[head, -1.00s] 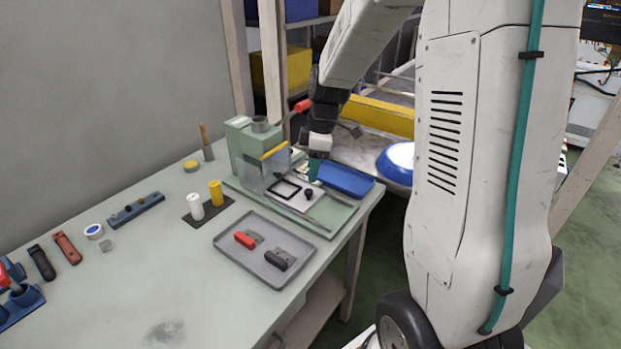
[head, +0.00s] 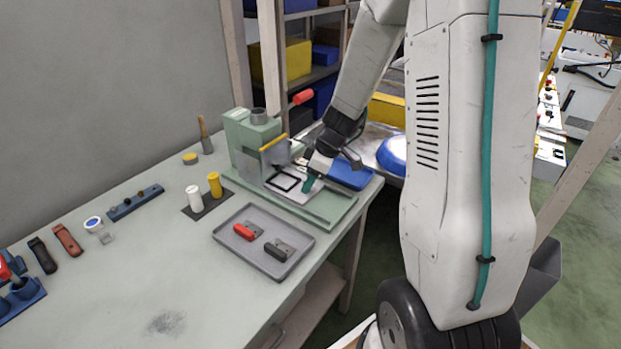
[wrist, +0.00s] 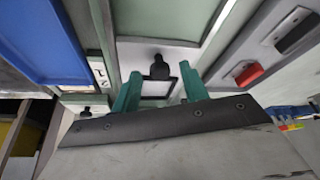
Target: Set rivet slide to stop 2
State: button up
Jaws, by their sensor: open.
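The rivet press (head: 252,142) is a pale green machine at the back of the bench. Its slide (head: 284,183) is a light plate with a black square frame, at the front of the press. The slide's black knob (wrist: 160,68) shows in the wrist view, ahead of and between my fingertips. My gripper (head: 307,186) is open, with teal fingers pointing down over the slide plate; it also shows in the wrist view (wrist: 160,84). The knob is hidden behind my gripper in the head view. I cannot tell whether the fingers touch it. A small marked label (wrist: 98,70) lies left of the slide.
A blue tray (head: 350,175) is right of the slide. The press lever has a red grip (head: 303,97) near my arm. White (head: 194,197) and yellow (head: 215,185) cylinders stand left.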

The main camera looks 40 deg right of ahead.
aim_at(292, 185)
grip_shut()
jog(key=shift+w+a, duration=0.25)
jog(key=shift+w, duration=0.4)
jog(key=shift+w+a, duration=0.25)
jog(key=shift+w, duration=0.45)
jog(key=shift+w+a, duration=0.25)
jog(key=shift+w, duration=0.4)
grip_release()
jog(key=v, duration=0.7)
jog(key=shift+r, duration=0.4)
